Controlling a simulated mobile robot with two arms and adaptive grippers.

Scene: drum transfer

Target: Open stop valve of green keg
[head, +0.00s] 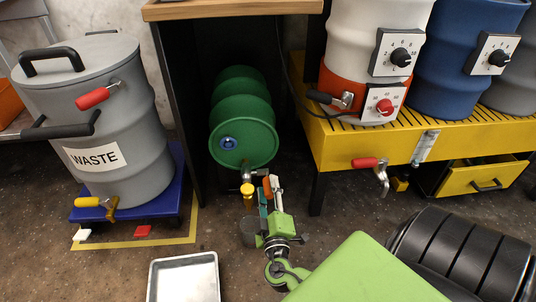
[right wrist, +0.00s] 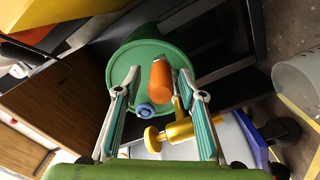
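The green keg (head: 243,140) lies on its side under a wooden-topped bench, with its round end facing me. Its stop valve has a yellow body (head: 248,190) low on that end, and an orange handle (head: 267,191). In the right wrist view the orange handle (right wrist: 160,76) points up between the fingers, beside the brass-yellow valve body (right wrist: 170,131). My right gripper (head: 270,186) is at the valve. In the right wrist view my right gripper (right wrist: 160,78) is open, with gaps showing on both sides of the handle. My left gripper is not in view.
A grey waste drum (head: 120,150) on a blue base stands left. A yellow drum stand (head: 340,150) with a red-handled tap (head: 368,163) stands right. A metal tray (head: 184,262) lies in front. The bench's dark side panel (head: 178,100) borders the keg.

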